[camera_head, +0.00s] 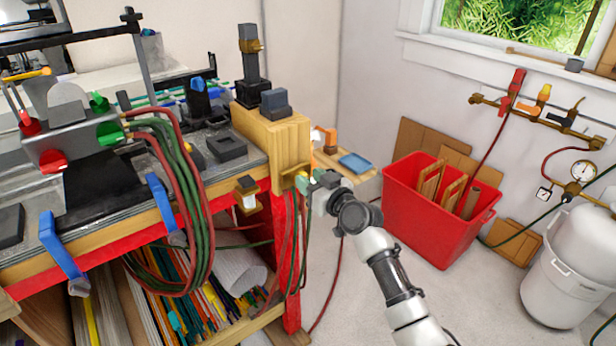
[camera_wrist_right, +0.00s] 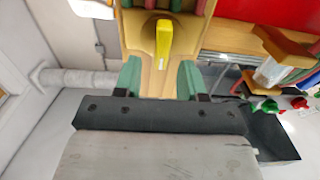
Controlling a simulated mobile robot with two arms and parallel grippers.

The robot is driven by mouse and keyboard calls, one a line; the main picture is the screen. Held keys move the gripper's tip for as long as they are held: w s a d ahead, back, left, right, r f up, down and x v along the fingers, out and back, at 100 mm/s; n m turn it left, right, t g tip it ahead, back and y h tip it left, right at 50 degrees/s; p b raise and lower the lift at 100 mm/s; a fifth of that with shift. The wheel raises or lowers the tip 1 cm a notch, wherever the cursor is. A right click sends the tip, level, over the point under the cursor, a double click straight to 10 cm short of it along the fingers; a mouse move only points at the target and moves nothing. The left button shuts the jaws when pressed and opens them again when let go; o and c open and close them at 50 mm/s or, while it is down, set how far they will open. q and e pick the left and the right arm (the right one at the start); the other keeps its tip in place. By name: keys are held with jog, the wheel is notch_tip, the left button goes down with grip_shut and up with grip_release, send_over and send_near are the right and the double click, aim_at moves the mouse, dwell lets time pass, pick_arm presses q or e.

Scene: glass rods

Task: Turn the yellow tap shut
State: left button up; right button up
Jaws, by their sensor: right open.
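The yellow tap (camera_wrist_right: 163,38) shows in the right wrist view as a small yellow lever in front of a wooden block face. My right gripper (camera_wrist_right: 160,78) is open, with its green fingers on either side of the line of the lever. The lever's near end lies about level with the fingertips; I see no contact, and the exact depth is unclear. In the head view my right gripper (camera_head: 308,184) is at the front end of the wooden block (camera_head: 276,138) on the bench corner. There the yellow tap cannot be made out clearly. My left gripper is not in view.
Red and green hoses (camera_head: 187,190) hang from the bench beside my right gripper. A small wooden shelf with a blue tray (camera_head: 357,163) is just behind it. A red bin (camera_head: 437,218) stands at right. Wall taps (camera_head: 541,95) and a white tank (camera_head: 570,262) are farther right.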

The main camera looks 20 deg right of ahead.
jog(key=shift+w+a, duration=0.25)
jog(key=shift+w, duration=0.35)
grip_shut()
